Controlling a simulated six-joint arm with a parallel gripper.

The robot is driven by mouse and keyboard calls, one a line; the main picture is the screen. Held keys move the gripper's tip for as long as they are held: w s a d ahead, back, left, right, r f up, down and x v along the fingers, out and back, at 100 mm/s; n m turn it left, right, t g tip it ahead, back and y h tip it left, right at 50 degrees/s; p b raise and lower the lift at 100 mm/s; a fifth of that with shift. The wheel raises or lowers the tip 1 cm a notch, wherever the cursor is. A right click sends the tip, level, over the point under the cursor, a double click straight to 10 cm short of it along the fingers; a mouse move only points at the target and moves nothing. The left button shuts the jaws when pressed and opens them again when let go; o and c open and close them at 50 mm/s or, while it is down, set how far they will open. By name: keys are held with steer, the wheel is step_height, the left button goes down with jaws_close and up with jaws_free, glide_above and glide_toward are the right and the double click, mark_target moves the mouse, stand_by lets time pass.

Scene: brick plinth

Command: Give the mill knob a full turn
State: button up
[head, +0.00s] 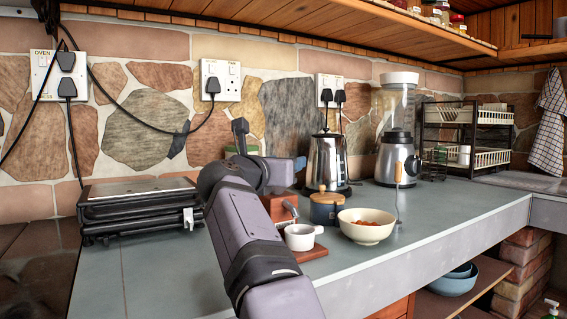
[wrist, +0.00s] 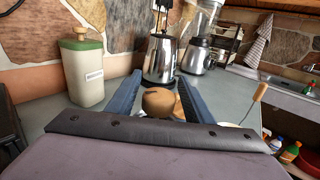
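In the head view my gripper (head: 294,166) is above a reddish-brown wooden block (head: 279,206), perhaps the mill body. My arm hides much of it there, and I do not make out the knob clearly. The mill's body is hidden behind my gripper in the wrist view.
A steel kettle (head: 327,162) and a blender (head: 394,140) stand behind. A dark lidded pot (head: 325,212), a bowl of orange food (head: 366,232) and a white cup (head: 299,240) are close right. A green-lidded canister (wrist: 82,72) stands left. The counter's front right is clear.

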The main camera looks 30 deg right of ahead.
steer(key=shift+a, duration=0.1)
steer(key=shift+b+v, duration=0.35)
steer(key=shift+v, duration=3.25)
